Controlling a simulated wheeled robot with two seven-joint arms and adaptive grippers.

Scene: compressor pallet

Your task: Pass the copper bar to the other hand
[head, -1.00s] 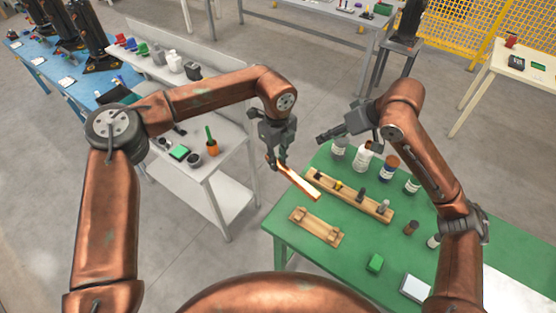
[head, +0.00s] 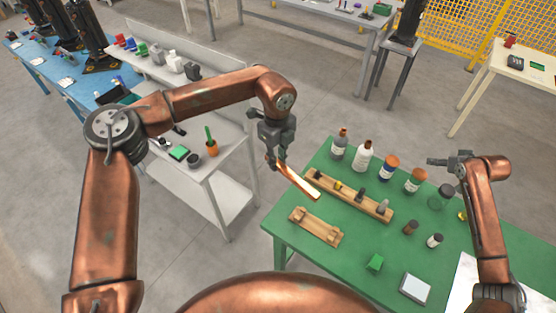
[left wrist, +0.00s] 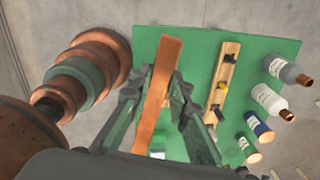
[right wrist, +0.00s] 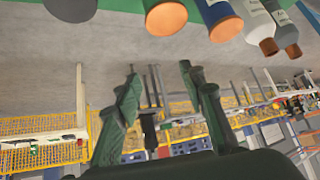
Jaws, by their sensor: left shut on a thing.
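The copper bar (head: 299,182) is held at its upper end by my left gripper (head: 275,160). It slants down to the right, above the left part of the green table. In the left wrist view the bar (left wrist: 158,95) runs between the two fingers of my left gripper (left wrist: 165,95). My right gripper (head: 432,161) is over the far right part of the green table, well apart from the bar, and points left. In the right wrist view the fingers of my right gripper (right wrist: 158,80) are spread with nothing between them.
The green table (head: 340,268) bears a wooden rack (head: 330,184) with small parts, a small wooden stand (head: 315,226), a green block (head: 375,262) and several bottles, among them a white one (head: 363,157). A grey bench (head: 222,168) stands at the left.

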